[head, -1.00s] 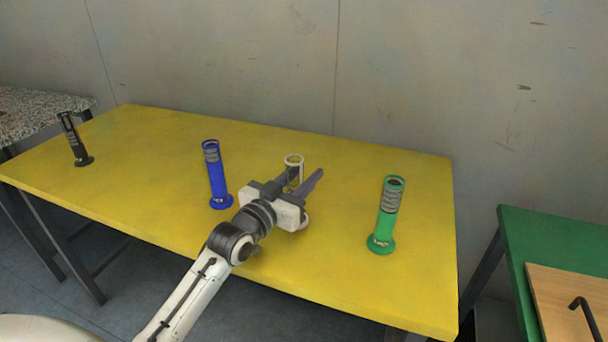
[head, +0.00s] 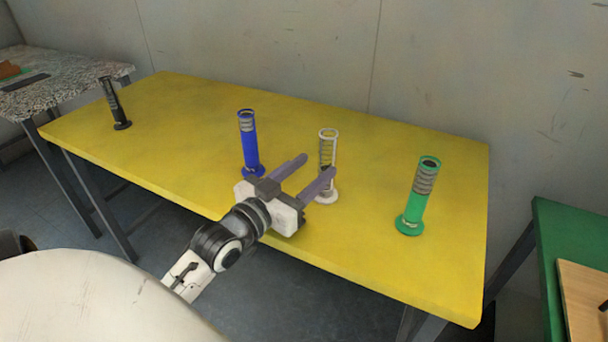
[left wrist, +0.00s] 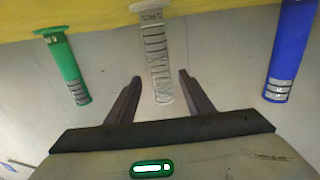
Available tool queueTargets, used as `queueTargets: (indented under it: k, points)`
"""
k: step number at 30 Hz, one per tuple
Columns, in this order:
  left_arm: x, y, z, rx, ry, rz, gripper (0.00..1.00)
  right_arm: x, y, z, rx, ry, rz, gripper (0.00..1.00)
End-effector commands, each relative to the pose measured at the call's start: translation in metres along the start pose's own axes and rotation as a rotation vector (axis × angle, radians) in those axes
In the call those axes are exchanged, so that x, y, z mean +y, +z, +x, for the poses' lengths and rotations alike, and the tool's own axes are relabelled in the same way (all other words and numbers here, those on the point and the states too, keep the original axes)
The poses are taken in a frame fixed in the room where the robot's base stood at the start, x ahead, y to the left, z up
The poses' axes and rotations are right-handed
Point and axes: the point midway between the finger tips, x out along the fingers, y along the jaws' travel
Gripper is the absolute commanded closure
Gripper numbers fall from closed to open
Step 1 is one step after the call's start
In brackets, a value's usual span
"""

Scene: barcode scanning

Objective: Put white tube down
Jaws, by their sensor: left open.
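The white tube (head: 329,150) stands upright on its round base on the yellow table (head: 190,110), between the blue and green tubes. My left gripper (head: 311,172) is open, in front of the white tube and partly overlapping its lower part in the head view. In the left wrist view the white tube (left wrist: 158,65) shows beyond the gap between the open fingers (left wrist: 159,78), with nothing held. My right gripper is not in view.
A blue tube (head: 249,140) stands left of the white tube, a green tube (head: 419,196) to its right. A black tube (head: 116,105) stands at the far left. A speckled table (head: 60,95) is at left, a green table (head: 560,225) at right.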

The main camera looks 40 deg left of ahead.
Motion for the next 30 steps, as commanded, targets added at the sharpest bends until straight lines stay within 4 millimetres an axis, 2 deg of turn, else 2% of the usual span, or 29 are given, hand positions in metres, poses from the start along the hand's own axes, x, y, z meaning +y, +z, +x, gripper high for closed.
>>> queueTargets:
  k: [3,7,30]
  points:
    - [0.0,0.002,-0.014,-0.003,0.0,0.0,0.53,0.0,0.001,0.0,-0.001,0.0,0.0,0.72]
    - [0.0,0.001,-0.021,-0.001,0.0,0.0,0.53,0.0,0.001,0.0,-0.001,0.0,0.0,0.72]
    - [0.0,0.0,-0.022,0.0,0.0,-0.001,0.53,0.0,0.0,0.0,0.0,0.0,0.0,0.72]
